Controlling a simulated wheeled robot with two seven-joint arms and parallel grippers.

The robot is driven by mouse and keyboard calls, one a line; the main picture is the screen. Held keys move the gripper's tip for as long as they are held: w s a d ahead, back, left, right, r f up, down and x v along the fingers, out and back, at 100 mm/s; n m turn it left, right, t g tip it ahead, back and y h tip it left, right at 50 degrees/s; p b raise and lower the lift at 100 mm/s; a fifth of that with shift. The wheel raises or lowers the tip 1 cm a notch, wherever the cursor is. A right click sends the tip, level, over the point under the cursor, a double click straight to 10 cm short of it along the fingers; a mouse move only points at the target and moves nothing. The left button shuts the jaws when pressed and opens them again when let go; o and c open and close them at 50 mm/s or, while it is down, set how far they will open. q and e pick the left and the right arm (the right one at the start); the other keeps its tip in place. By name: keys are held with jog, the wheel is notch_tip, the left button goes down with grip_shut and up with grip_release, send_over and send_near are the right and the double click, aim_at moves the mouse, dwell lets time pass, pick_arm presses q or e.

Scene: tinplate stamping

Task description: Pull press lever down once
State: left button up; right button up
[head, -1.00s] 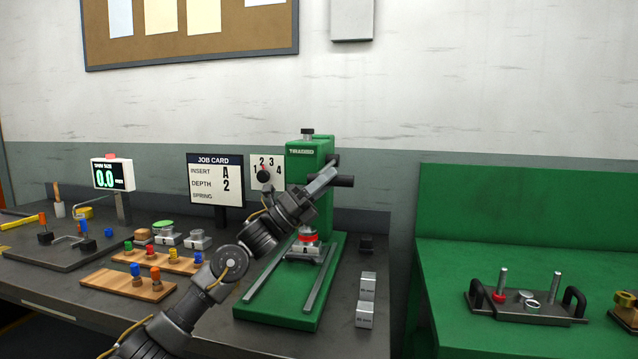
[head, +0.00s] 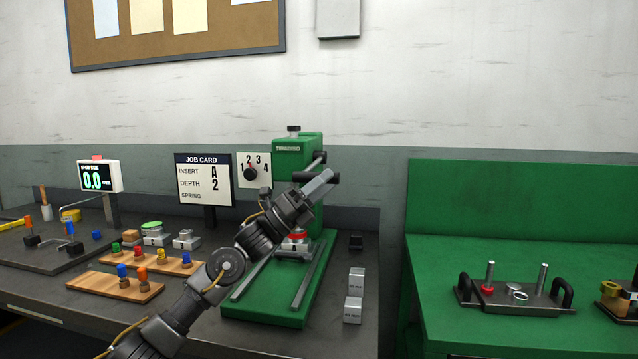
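The green press (head: 298,150) stands on the dark bench with a green base and two rails. Its lever has a rod rising to the upper right and a black horizontal handle (head: 332,178), partly hidden behind my gripper. My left gripper (head: 320,183) lies across the handle in the picture, its pale fingers pointing up and right. I cannot tell whether the fingers are around the handle or only in front of it, nor how far apart they are. Under the press head, a red-topped insert (head: 296,238) shows partly behind my arm. My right gripper is not in view.
A job card (head: 203,178) reads insert A, depth 2. A dial plate (head: 254,170) numbered 1 to 4 stands beside the press. Wooden peg boards (head: 115,286) and a small display (head: 100,176) are left. Two metal blocks (head: 353,310) sit right of the base. A green bench (head: 520,250) stands right.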

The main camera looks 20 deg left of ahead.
pick_arm(q)
jog(key=shift+s+a+r, duration=0.1)
jog(key=shift+s+a, duration=0.15)
jog(key=shift+a, duration=0.5)
jog(key=shift+s+f, duration=0.15)
jog(key=shift+f, duration=0.2)
jog(key=b+v, duration=0.2)
jog(key=v, duration=0.8)
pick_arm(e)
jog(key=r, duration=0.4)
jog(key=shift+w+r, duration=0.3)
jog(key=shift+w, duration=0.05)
